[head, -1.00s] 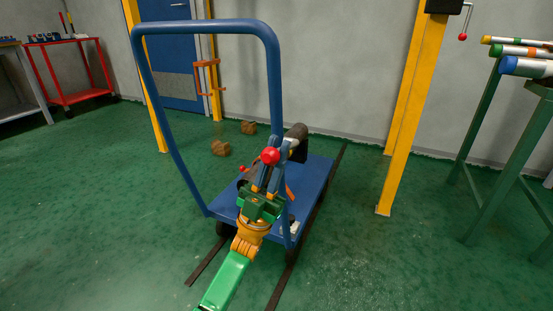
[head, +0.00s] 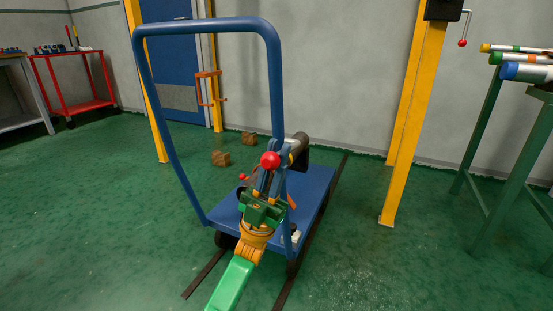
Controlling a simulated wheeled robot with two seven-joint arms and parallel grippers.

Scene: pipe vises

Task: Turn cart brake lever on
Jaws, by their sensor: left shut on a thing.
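The blue cart (head: 312,187) stands on the floor in the middle, with its tall handle frame (head: 205,25) on the near side. A lever with a red ball knob (head: 270,160) stands at the right side of the handle frame. My left gripper (head: 266,180) comes up from below and is shut on the lever, just under the red knob. The fingers and palm hide most of the lever's shaft and its lower end. My right gripper is not in view.
A dark cylinder (head: 299,147) sits above the cart bed. Dark floor strips (head: 322,225) run along the cart. A yellow post (head: 403,150) and a green rack with pipes (head: 490,150) stand at right. The floor at left is clear.

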